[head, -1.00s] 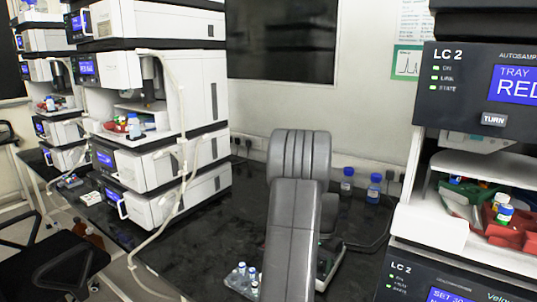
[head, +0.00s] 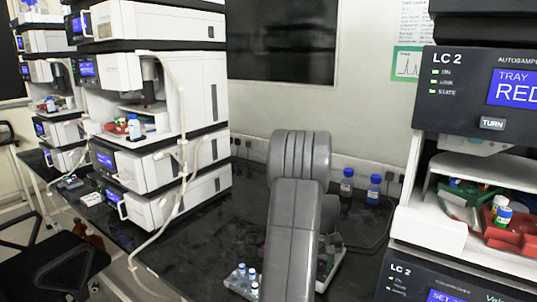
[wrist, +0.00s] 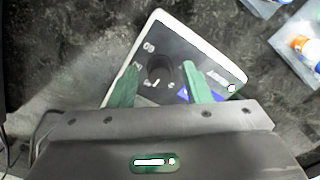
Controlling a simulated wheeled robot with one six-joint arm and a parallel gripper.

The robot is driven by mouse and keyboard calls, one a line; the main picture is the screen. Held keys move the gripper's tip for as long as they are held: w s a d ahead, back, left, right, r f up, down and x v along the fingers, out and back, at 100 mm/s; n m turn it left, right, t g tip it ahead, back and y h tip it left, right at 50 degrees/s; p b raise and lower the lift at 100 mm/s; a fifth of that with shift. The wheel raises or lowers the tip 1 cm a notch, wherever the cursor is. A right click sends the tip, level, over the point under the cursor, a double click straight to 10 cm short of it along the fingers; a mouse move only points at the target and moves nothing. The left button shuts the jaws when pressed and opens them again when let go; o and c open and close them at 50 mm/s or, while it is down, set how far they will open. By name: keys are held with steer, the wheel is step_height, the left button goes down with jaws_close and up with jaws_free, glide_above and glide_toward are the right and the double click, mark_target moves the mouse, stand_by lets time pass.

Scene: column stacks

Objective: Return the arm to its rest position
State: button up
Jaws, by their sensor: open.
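My arm stands folded in the middle of the head view, with its grey links in front of the black bench. My gripper (wrist: 157,88) shows in the wrist view as two green fingers set apart, with nothing held between them. Below the fingers, in the camera's line of sight, is a white-edged device with a dark top (wrist: 165,62) and a small blue screen. I cannot tell the height of the fingers above it. In the head view my gripper is hidden behind my arm.
A tray with several small blue-capped vials (head: 243,280) is left of my arm. Two blue-capped bottles (head: 373,190) stand at the back. Instrument stacks rise at left (head: 165,110) and right (head: 480,90).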

steer(key=n, duration=0.4)
steer(key=shift+n, duration=0.4)
steer(key=shift+n+p, duration=0.6)
steer(key=shift+n, duration=2)
